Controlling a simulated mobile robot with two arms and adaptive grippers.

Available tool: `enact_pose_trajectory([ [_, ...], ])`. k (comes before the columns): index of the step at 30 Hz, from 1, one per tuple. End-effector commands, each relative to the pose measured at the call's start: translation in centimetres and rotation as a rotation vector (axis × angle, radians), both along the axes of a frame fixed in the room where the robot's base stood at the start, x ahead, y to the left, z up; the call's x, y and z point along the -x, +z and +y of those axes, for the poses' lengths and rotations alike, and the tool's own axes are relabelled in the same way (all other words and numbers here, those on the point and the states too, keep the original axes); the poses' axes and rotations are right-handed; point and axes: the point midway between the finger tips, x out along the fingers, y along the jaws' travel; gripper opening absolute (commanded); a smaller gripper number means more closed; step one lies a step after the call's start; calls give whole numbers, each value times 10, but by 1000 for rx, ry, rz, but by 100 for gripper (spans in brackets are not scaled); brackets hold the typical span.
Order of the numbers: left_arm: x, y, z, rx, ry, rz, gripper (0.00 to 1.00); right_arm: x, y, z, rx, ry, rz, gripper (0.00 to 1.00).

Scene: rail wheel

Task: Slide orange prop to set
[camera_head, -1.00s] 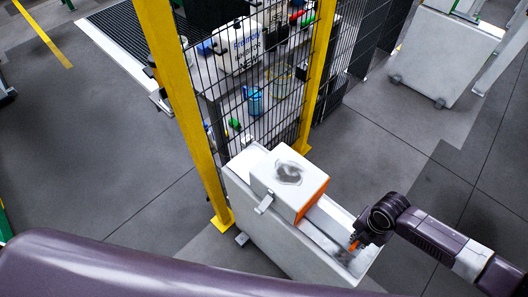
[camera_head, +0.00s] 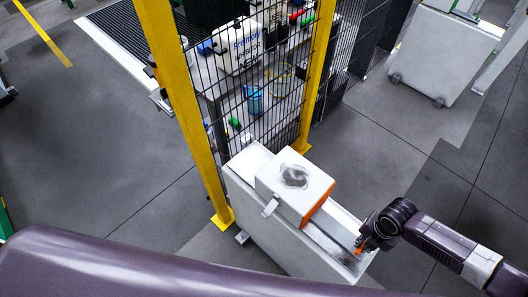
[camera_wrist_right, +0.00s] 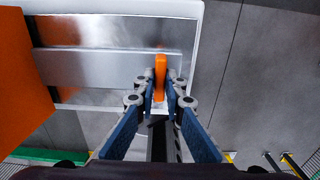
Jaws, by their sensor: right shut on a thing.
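The orange prop (camera_head: 359,247) is a small upright piece at the near right end of a light grey stand. In the right wrist view the prop (camera_wrist_right: 160,76) stands between the fingertips, at the end of a grey metal bar (camera_wrist_right: 105,68). My right gripper (camera_head: 364,243) is shut on it; the fingers (camera_wrist_right: 160,84) touch it from both sides. A white block (camera_head: 293,180) with an orange end face sits on the stand; that orange face (camera_wrist_right: 20,85) fills the left of the wrist view. My left gripper is not in view.
The stand (camera_head: 265,235) is beside a yellow-posted mesh fence (camera_head: 265,80). Behind the fence is a table with bottles and boxes. A grey wheeled cabinet (camera_head: 445,55) stands at the back right. The floor right of the stand is clear.

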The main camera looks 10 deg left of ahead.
Motion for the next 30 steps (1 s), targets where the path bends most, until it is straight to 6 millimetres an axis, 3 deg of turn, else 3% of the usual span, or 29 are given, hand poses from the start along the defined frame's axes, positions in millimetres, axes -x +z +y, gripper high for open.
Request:
enact_pose_trajectory([
  [30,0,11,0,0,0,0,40,23,0,-34,4,-1,3,0],
])
